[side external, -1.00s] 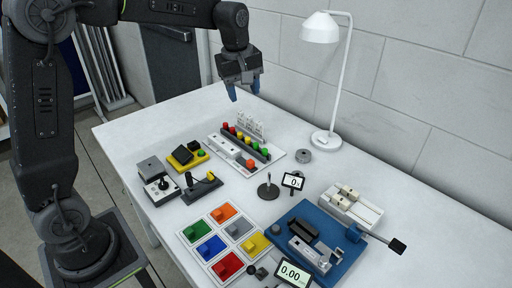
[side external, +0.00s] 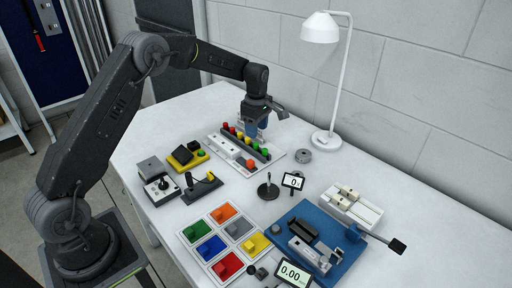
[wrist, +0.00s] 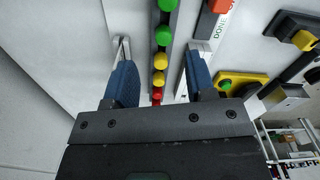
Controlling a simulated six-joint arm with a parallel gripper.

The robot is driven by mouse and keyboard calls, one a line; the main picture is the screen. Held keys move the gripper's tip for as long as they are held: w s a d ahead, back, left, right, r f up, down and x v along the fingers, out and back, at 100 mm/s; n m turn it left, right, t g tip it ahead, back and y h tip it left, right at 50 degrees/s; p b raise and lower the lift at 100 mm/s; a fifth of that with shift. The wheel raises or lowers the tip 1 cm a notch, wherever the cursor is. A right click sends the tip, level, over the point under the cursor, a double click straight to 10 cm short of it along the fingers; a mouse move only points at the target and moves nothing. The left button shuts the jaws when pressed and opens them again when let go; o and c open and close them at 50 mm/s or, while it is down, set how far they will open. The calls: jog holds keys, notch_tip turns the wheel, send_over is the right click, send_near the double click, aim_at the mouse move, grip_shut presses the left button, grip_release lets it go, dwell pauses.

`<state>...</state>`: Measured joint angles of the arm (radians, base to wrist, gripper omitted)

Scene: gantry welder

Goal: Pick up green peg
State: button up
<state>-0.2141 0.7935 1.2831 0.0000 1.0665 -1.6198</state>
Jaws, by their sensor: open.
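Two green pegs stand in a row of coloured pegs on a dark rack; one green peg (side external: 257,147) and the end green peg (side external: 266,153) are at the right end in the side view. In the wrist view, one green peg (wrist: 164,35) is near the fingertips and the other (wrist: 168,5) is at the top edge. My gripper (side external: 258,128) is over the rack, open and empty. In the wrist view its blue fingers (wrist: 158,55) stand on either side of the row, apart from the pegs, with yellow pegs (wrist: 159,70) and a red peg (wrist: 157,96) nearer the palm.
The rack sits on a white board (side external: 224,150) with a lone red piece (side external: 249,164) in front. A white lamp (side external: 330,80) stands to the right.

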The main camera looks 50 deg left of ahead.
aim_at(256, 143)
jog(key=shift+s+f, duration=0.2)
jog(key=shift+f, duration=2.75)
jog(key=shift+c, duration=0.3)
grip_shut()
